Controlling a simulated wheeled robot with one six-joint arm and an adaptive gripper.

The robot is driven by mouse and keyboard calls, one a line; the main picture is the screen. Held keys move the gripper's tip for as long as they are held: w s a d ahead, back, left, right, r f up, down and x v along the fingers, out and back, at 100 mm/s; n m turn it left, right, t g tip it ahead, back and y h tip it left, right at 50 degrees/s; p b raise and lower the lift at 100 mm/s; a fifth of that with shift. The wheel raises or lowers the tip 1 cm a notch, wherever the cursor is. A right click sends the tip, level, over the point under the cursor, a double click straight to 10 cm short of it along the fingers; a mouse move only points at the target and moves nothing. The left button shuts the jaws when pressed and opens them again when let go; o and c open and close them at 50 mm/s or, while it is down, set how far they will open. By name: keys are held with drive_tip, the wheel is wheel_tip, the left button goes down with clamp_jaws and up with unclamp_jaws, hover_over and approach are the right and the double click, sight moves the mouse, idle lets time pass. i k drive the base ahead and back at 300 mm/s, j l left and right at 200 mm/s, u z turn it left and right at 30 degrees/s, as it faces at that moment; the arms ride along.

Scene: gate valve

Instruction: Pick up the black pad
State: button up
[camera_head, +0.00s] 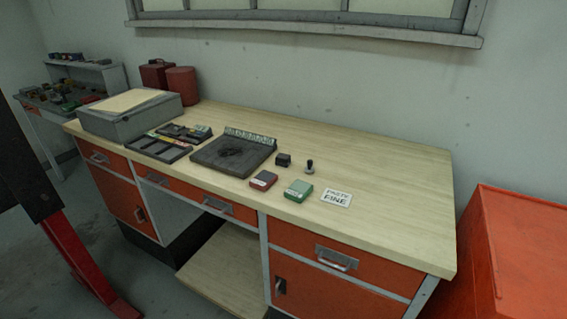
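A large dark, flat square pad or tray (225,158) lies on the wooden workbench (385,180), with a worn dark patch in its middle and a row of small light pieces along its back edge. A small black block (283,160) sits to its right. I cannot tell for certain which of these is the black pad. A small dark red pad or box (263,180) and a green one (298,190) lie near the front edge. A small dark-handled stamp (310,167) stands upright behind the green one. My gripper is not in view.
A white lettered card (336,198) lies right of the green box. A black compartment tray (160,148), a grey case (130,116) and red containers (182,84) fill the bench's left. Its right side is clear. An orange box (520,250) stands at right.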

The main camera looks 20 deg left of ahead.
sight(282, 159)
drive_tip(key=l+u, duration=0.15)
drive_tip(key=u, duration=0.2)
drive_tip(key=l+u, duration=0.2)
drive_tip(key=u, duration=0.2)
drive_tip(key=l+u, duration=0.15)
drive_tip(key=u, duration=0.2)
drive_tip(key=k, duration=0.05)
